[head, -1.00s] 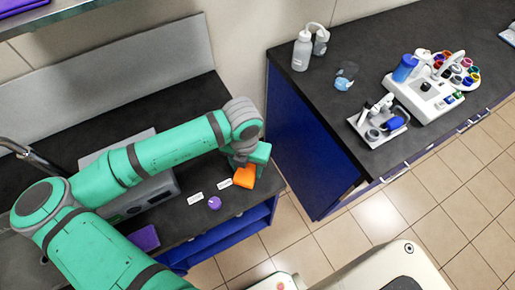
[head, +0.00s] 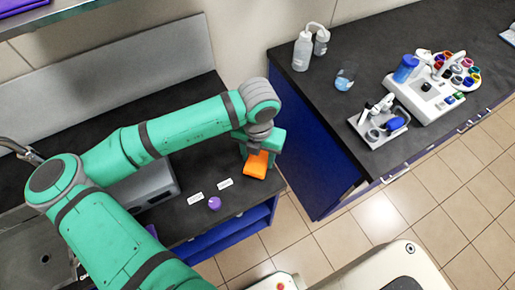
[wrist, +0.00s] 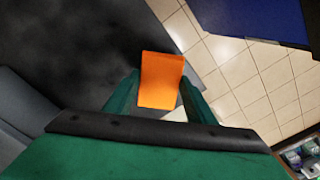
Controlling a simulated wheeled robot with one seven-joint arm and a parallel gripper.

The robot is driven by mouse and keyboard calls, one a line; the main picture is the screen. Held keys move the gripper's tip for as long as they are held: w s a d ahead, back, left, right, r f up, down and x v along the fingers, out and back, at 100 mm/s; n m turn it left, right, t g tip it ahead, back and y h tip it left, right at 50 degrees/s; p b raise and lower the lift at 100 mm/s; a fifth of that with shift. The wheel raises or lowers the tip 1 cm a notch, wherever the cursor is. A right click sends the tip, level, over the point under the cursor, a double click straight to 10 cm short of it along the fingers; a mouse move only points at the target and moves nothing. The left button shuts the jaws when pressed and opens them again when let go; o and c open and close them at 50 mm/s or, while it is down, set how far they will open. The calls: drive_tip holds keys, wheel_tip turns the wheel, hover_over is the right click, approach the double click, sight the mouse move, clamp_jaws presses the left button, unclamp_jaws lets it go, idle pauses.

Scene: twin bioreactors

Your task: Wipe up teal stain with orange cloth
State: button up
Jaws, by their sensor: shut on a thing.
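The orange cloth (head: 256,164) is held between the fingers of my gripper (head: 258,152), which is shut on it. It is over the right end of the dark bench (head: 225,165), near its edge; I cannot tell whether it touches the top. In the wrist view the cloth (wrist: 160,80) stands out between the two green fingers of my gripper (wrist: 158,98). No teal stain can be made out in either view; my arm and gripper hide part of the bench.
A purple round item (head: 214,203) and two white labels (head: 225,183) lie on the bench. A grey device (head: 150,185) stands behind my arm.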

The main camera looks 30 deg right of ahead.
drive_tip(key=shift+r, duration=2.1)
drive_tip(key=shift+w, duration=0.1)
